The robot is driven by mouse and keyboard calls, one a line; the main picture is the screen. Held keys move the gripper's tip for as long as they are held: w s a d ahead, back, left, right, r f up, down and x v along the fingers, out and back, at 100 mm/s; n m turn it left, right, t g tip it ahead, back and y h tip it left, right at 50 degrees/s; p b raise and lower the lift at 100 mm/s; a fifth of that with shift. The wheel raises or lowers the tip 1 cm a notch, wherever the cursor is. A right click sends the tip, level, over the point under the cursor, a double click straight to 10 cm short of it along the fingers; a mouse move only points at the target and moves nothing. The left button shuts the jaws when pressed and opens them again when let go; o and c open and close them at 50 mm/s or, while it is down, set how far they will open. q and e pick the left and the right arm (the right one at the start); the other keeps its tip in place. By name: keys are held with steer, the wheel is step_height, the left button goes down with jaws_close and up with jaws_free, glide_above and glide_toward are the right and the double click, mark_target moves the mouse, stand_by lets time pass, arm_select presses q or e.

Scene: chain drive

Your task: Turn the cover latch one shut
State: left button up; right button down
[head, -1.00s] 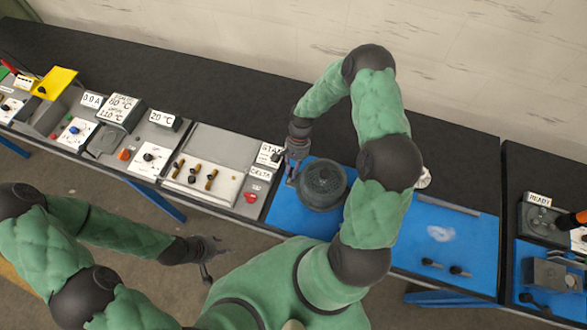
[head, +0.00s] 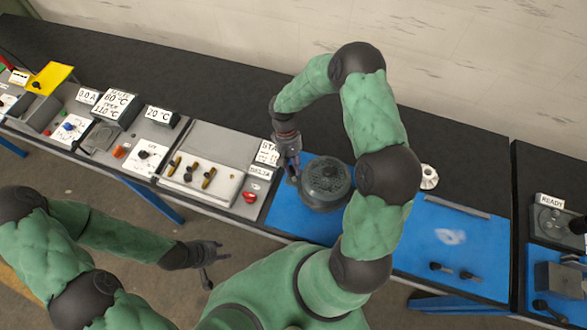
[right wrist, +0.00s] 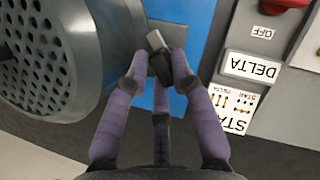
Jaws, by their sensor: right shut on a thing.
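The round grey cover (head: 325,182) with a perforated face lies on the blue mat, and its holes also fill the left of the right wrist view (right wrist: 38,45). A small black latch with a grey end (right wrist: 158,48) stands beside the cover's rim. My right gripper (right wrist: 164,68) is shut on this latch; the fingers hide part of it. In the head view my right gripper (head: 293,177) is at the cover's left edge, and the latch is too small to make out. My left gripper (head: 212,262) is open and empty over the floor, in front of the bench.
A switch panel with a red knob (head: 250,197) and a DELTA label (right wrist: 253,67) stands close left of the cover. The blue mat (head: 415,235) has free room on the right, with two small black-headed parts (head: 452,270). A pale flanged part (head: 429,176) stands behind.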

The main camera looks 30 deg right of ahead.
steer(key=n, duration=0.1)
steer(key=n+h+b, duration=0.1)
steer(key=n, duration=0.1)
steer(key=n+b, duration=0.1)
steer(key=shift+w+a+f+n+h, duration=0.1)
steer(key=shift+w+a+n+h, duration=0.1)
steer(key=shift+a+n+h, duration=0.15)
steer(key=n+h+b, duration=0.1)
steer(key=n, duration=0.1)
steer(key=n+t+h+b, duration=0.1)
steer(key=n, duration=0.2)
steer(key=shift+a, duration=0.15)
steer(key=shift+n, duration=0.35)
steer(key=c, duration=1)
jaws_free()
steer(key=shift+c, duration=0.2)
steer(key=v, duration=1.2)
steer(key=shift+s, duration=0.2)
